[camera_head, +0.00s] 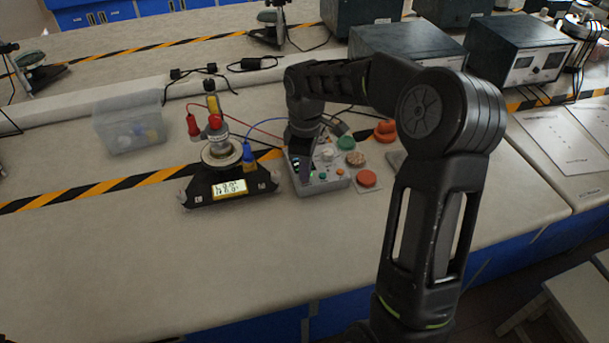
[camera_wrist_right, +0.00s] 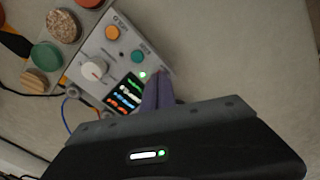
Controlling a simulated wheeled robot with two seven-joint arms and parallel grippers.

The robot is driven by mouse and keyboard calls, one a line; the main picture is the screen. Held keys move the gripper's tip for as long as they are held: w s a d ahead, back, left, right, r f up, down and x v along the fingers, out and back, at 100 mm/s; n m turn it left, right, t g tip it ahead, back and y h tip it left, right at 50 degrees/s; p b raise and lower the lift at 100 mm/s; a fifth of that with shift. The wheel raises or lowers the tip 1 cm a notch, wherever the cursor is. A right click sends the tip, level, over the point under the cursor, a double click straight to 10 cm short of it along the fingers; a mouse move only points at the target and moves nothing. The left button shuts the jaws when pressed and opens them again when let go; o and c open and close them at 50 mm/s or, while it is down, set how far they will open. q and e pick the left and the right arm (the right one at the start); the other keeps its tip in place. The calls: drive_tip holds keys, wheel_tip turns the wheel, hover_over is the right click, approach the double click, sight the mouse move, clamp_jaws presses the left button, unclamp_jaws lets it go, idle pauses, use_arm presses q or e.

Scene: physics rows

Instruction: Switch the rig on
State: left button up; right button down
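The grey control box (camera_head: 325,183) sits mid-table. In the right wrist view its panel shows a white knob (camera_wrist_right: 95,70), an orange button (camera_wrist_right: 112,32), a teal button (camera_wrist_right: 137,57), a lit green lamp (camera_wrist_right: 142,74) and a lit display (camera_wrist_right: 124,94) with coloured lines. The black rig (camera_head: 230,187) stands left of the box, its small screen lit, with red, yellow and blue plugs on it. My right gripper (camera_head: 304,172) points down over the box's left part; its fingers (camera_wrist_right: 160,88) look closed together with nothing visible between them, near the lamp and display. I cannot tell whether they touch.
Red, cork and green discs (camera_head: 346,143) lie right of and behind the box. Red and blue cables run between rig and box. A clear bin (camera_head: 129,123) stands at left. Dark power supplies (camera_head: 517,52) stand at the back right. The table front is clear.

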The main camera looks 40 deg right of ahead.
drive_tip(key=shift+r+p, duration=2.65)
drive_tip(key=shift+r, duration=0.75)
